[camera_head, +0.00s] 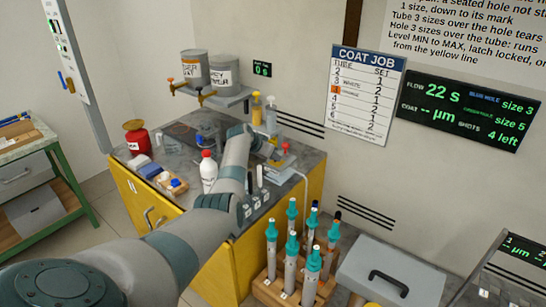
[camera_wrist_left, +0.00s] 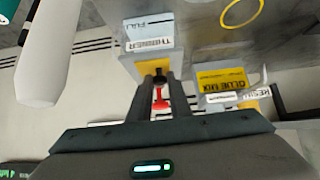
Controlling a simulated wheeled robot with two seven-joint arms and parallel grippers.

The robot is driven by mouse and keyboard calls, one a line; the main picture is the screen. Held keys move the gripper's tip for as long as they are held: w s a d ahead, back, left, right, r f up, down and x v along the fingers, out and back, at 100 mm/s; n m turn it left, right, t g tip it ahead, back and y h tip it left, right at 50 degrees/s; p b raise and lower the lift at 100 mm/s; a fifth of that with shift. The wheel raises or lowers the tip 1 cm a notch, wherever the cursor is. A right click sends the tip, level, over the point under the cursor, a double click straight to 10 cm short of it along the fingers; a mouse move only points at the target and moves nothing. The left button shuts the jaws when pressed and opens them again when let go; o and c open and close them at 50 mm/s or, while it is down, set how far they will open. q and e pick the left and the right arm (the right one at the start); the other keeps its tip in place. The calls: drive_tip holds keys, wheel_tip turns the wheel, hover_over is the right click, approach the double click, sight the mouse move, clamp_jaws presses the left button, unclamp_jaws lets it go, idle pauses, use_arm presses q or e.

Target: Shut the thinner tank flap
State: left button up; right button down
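In the left wrist view a pale block with a label reading THINNER FILL (camera_wrist_left: 152,42) shows upside down, just beyond my left gripper. The left gripper (camera_wrist_left: 157,72) has its dark fingers close together, their tips at the edge of this block. Whether they touch it I cannot tell. A red part (camera_wrist_left: 160,101) shows through the narrow gap between the fingers. In the head view my left gripper (camera_head: 272,156) is over the right part of the grey counter, largely hidden by my arm. I cannot make out how the flap stands. My right gripper is not in view.
A GLUE MIX block (camera_wrist_left: 222,78) is beside the thinner label. Two tanks (camera_head: 224,74) stand on a wall shelf. A white red-capped bottle (camera_head: 208,175) is left of my arm. A rack (camera_head: 268,290) of teal-topped tubes and a grey lidded box (camera_head: 393,275) are in front.

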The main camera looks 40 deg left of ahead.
use_arm(q)
drive_tip(key=o, duration=0.4)
drive_tip(key=shift+f, duration=0.1)
drive_tip(key=shift+s+r, duration=0.1)
drive_tip(key=shift+r, duration=0.1)
drive_tip(key=shift+v, duration=1.15)
drive_tip(key=b+v, duration=0.2)
drive_tip(key=v, duration=1.2)
drive_tip(key=shift+s+r+b, duration=0.2)
drive_tip(key=shift+s+b, duration=0.1)
